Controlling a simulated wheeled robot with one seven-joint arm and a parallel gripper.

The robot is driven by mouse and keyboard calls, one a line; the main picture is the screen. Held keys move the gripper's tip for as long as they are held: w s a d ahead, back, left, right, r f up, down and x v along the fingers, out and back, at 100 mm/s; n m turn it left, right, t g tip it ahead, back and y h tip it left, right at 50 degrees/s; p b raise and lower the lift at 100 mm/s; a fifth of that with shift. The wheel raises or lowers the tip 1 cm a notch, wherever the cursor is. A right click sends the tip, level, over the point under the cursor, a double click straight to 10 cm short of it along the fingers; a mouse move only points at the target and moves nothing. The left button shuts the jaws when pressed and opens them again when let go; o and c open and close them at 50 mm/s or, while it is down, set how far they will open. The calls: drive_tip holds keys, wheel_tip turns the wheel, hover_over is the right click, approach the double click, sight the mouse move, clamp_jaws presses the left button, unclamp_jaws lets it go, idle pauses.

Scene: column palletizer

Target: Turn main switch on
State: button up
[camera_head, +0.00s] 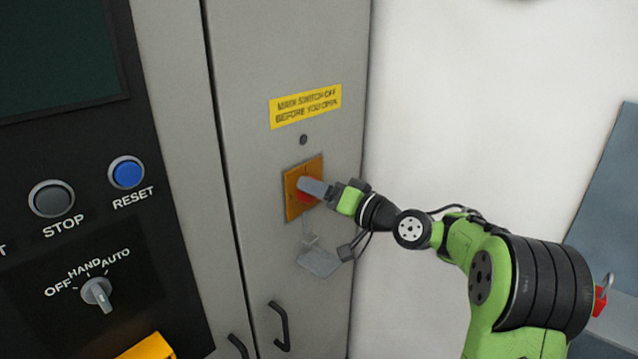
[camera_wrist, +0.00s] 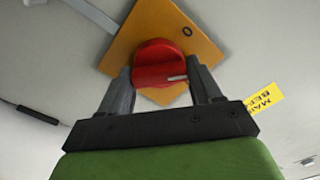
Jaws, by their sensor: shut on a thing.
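The main switch is a red rotary knob (camera_wrist: 157,64) on a yellow-orange plate (camera_head: 291,188), fixed to the grey cabinet door. The plate also shows in the wrist view (camera_wrist: 190,50), with a small "O" mark near its edge. My gripper (camera_wrist: 160,82) has one finger on each side of the red knob and is shut on it. In the head view my gripper (camera_head: 312,188) reaches the plate from the right and hides part of the knob. The white line on the knob points toward one finger.
A yellow warning label (camera_head: 306,106) is above the switch. A black door handle (camera_head: 278,325) is lower down. At left is a panel with a STOP button (camera_head: 52,199), a RESET button (camera_head: 127,172) and a selector (camera_head: 97,293).

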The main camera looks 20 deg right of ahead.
drive_tip(key=m+p, duration=0.3)
drive_tip(key=m, duration=0.1)
drive_tip(key=shift+r+m, duration=0.1)
drive_tip(key=shift+m, duration=0.3)
drive_tip(key=m+p, duration=0.3)
drive_tip(key=shift+d+m, duration=0.1)
drive_tip(key=shift+m, duration=0.2)
drive_tip(key=shift+f+m+p, duration=0.25)
drive_tip(key=shift+m+p, duration=0.45)
drive_tip(key=shift+p, duration=0.1)
drive_tip(key=shift+f, duration=0.1)
drive_tip(key=o, duration=0.9)
drive_tip(key=shift+w, duration=0.1)
drive_tip(key=shift+o, duration=0.2)
